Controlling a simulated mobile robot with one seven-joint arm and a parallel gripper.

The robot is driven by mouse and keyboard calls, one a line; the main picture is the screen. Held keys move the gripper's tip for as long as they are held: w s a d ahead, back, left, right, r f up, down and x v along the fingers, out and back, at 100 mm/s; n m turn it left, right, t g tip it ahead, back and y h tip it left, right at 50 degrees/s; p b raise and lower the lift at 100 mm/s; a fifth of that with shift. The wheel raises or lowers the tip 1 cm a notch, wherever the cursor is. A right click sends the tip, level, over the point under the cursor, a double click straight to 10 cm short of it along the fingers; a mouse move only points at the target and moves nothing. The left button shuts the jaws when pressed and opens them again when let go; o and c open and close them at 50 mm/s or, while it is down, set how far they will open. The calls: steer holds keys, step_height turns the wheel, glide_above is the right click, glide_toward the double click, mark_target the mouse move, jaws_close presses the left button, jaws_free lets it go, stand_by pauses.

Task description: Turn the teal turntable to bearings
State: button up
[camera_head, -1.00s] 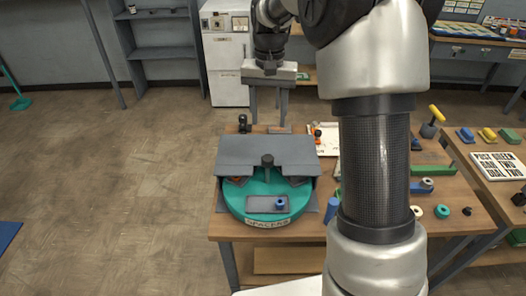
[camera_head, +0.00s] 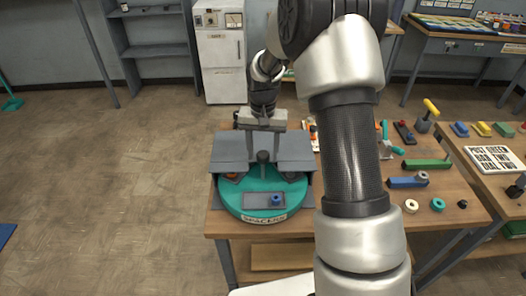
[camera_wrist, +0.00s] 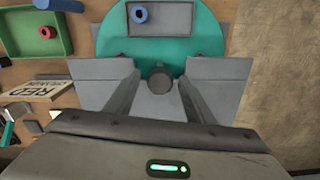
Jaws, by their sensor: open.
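The teal turntable (camera_head: 240,205) sits at the left end of the wooden bench, partly under a grey hood. A dark knob (camera_head: 263,157) stands upright at the hood's middle and also shows in the wrist view (camera_wrist: 160,82). My gripper (camera_head: 263,150) is open, fingers pointing down. In the wrist view its two fingers stand on either side of the knob, apart from it.
The grey hood (camera_head: 232,150) covers the turntable's far part.

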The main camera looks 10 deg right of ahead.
jaws_close()
